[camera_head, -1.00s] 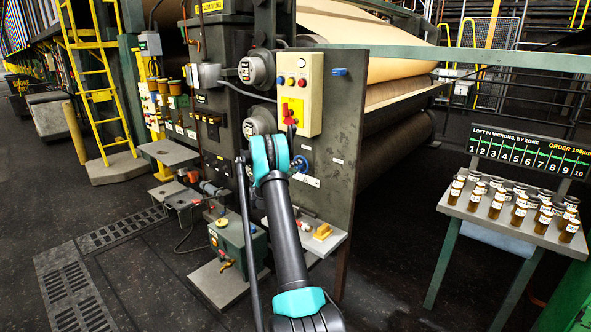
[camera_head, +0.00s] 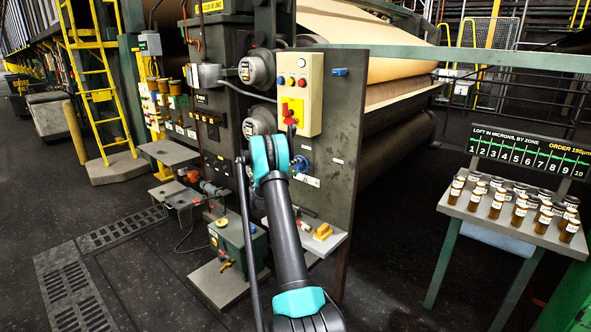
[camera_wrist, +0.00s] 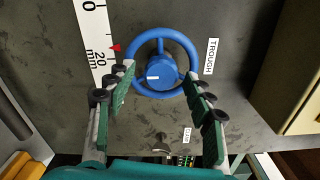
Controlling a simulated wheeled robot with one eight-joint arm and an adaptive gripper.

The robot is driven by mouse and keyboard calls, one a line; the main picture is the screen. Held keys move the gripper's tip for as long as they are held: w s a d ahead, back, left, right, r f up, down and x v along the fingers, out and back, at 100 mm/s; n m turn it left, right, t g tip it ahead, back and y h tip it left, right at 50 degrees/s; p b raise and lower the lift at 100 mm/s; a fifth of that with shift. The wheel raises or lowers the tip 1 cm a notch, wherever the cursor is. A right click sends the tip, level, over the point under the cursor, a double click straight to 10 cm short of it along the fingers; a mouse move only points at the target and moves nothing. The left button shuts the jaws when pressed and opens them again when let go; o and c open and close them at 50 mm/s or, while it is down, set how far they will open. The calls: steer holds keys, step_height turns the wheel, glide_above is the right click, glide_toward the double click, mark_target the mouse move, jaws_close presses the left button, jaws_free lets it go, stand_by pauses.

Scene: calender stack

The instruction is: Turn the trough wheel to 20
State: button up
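The blue trough wheel (camera_wrist: 163,62) is on the dark machine plate beside a white TROUGH label (camera_wrist: 211,56). The head view shows only part of the blue wheel (camera_head: 301,164), beside my arm. My gripper (camera_wrist: 158,76) is open, one finger on each side of the wheel's lower part. I cannot tell whether the fingers touch the rim. A white mark shows on the hub. A white millimetre scale (camera_wrist: 98,45) stands left of the wheel, with a red pointer (camera_wrist: 115,48) close to the 20 marking. The exact reading is too small to tell.
A cream control box (camera_head: 300,95) with buttons is above the wheel on the same plate. A small shelf (camera_head: 318,238) with a yellow object is below. A table of brown jars (camera_head: 497,212) stands at the right. Dark floor is open between.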

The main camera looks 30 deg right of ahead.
steer(key=v, duration=1.2)
stand_by(0.3)
